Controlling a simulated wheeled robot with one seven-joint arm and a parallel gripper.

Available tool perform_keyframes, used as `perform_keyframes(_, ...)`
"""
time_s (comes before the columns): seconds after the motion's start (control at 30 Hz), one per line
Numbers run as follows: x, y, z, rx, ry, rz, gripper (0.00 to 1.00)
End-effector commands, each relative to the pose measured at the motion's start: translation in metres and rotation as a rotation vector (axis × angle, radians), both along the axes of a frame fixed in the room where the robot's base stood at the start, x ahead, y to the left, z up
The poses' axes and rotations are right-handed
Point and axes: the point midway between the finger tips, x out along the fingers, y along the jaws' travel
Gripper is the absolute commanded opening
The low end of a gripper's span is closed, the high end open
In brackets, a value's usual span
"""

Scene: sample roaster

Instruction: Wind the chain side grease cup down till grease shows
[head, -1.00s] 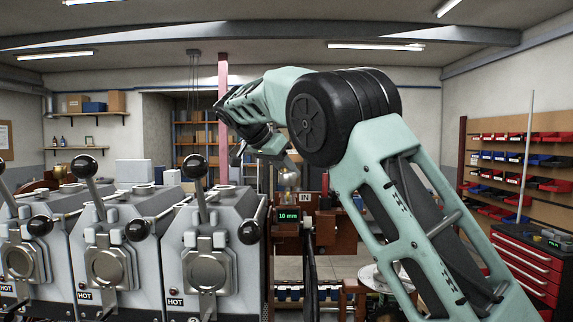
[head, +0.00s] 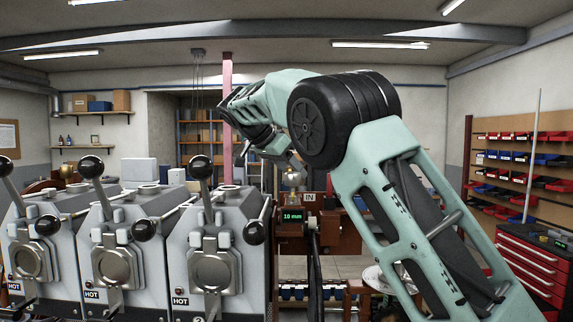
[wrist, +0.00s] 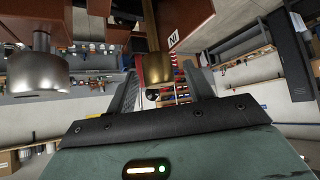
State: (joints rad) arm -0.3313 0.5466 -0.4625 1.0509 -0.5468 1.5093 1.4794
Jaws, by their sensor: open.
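In the wrist view a brass cup (wrist: 155,66) with a narrow stem stands between the two spread fingers of my gripper (wrist: 160,84). The gripper is open and not closed on it; whether a finger touches it I cannot tell. A second, grey metal cup (wrist: 38,72) is at the left, outside the fingers. In the head view one metal cup (head: 293,180) shows just below my gripper (head: 268,152), above a reddish-brown housing (head: 291,240). I cannot tell which cup is the chain side one. No grease is visible.
A small display (head: 292,215) reads 10 mm, beside an IN label (head: 310,197). Grey roaster units marked HOT (head: 180,301), with black-knobbed levers (head: 200,165), stand close on the left. A red drawer cabinet (head: 530,262) is at the right.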

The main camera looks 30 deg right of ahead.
Motion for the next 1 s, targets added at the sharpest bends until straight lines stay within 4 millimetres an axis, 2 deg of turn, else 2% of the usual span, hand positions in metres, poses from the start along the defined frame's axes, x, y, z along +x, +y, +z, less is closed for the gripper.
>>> perform_keyframes(0.13, 0.001, 0.008, 0.007, -0.001, -0.002, 0.002, 0.52)
perform_keyframes(0.27, 0.0, 0.025, 0.023, -0.002, -0.004, 0.004, 0.52)
perform_keyframes(0.7, -0.003, 0.092, 0.096, -0.001, -0.002, 0.002, 0.52)
perform_keyframes(0.9, -0.004, 0.113, 0.117, -0.001, -0.001, 0.001, 0.52)
perform_keyframes(1.0, -0.004, 0.119, 0.121, -0.001, 0.0, 0.0, 0.52)
